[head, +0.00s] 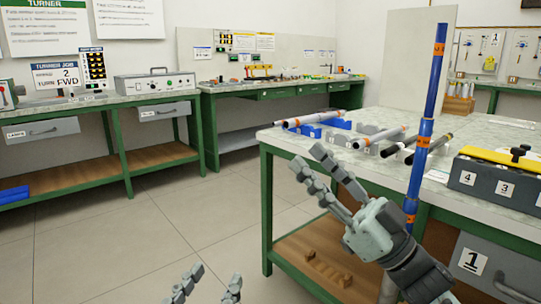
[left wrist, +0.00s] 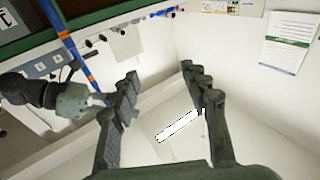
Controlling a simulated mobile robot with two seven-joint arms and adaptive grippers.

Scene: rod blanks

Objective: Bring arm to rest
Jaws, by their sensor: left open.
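My left gripper (head: 205,285) shows only its fingertips at the bottom edge of the head view. In the left wrist view its two dark fingers (left wrist: 160,76) stand wide apart with nothing between them. My right gripper (head: 308,160) is in front of the table's near corner. Its fingers point up and left, apart, with no object visible between them. A tall blue rod with orange bands (head: 425,125) stands nearly upright, slightly tilted, right of the right gripper's palm. Its lower end is hidden behind that gripper. The rod also shows in the left wrist view (left wrist: 70,45).
The green-framed table (head: 232,147) on the right carries several rods (head: 380,138), grey blocks and a yellow-topped box (head: 500,175). A drawer marked 1 (head: 495,275) hangs below. Workbenches line the back wall. The floor (head: 170,235) at left is open.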

